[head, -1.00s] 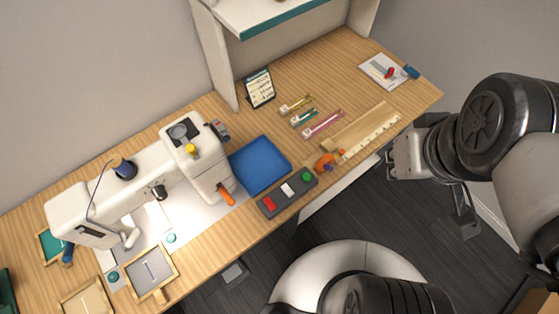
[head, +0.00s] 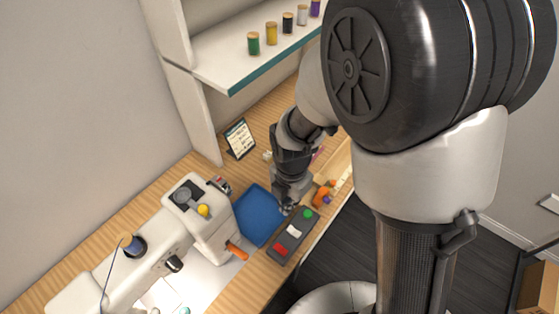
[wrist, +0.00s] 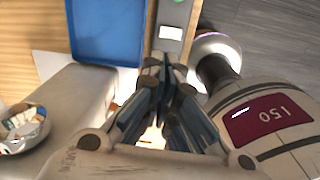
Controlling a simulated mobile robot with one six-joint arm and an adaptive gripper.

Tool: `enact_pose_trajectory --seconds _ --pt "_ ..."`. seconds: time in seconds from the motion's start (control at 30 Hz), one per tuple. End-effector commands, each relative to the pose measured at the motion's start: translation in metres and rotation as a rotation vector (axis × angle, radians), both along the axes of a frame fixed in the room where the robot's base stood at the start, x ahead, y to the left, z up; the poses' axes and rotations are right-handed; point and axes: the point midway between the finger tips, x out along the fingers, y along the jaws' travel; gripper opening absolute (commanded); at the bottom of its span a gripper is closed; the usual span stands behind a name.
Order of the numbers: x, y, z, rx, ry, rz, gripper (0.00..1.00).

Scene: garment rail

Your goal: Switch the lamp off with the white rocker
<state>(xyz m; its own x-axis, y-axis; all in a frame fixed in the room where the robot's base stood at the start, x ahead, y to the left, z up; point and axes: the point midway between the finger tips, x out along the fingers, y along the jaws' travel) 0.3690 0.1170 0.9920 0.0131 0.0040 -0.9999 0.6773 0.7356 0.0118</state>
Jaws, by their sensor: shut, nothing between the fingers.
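The white rocker (head: 293,231) sits mid-way on a grey control box (head: 271,256), between a red rocker (head: 280,250) and a round green button (head: 308,214). In the wrist view the white rocker (wrist: 170,33) shows just beyond my fingertips. My gripper (head: 287,209) is shut and empty, pointing down near the box, beside the blue tray. It also shows in the wrist view (wrist: 164,62), with the fingertips over the box; I cannot tell the height or any contact. The red rocker is hidden there. I cannot make out a separate lamp; a bright patch lies under the sewing machine.
The blue tray (head: 257,226) lies left of the box. The white sewing machine (head: 205,230) with an orange lever (head: 237,251) stands further left. An orange object (head: 324,194) lies right of the box. A shelf (head: 225,62) with spools is above the table's back.

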Motion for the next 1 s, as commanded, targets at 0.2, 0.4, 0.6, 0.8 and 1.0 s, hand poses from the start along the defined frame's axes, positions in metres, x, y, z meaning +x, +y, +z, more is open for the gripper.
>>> enact_pose_trajectory --seconds 0.2,0.4,0.6,0.8,1.0 --pt "-0.001 0.004 -0.012 -0.005 0.013 0.086 0.0" --pt "-0.001 0.004 -0.012 -0.005 0.013 0.084 0.0" --pt "-0.001 0.003 -0.02 -0.005 0.014 0.083 0.0" --pt "-0.002 0.003 -0.056 -0.006 0.018 0.082 0.0" --pt "-0.002 0.003 -0.1 -0.006 0.016 0.082 0.0"
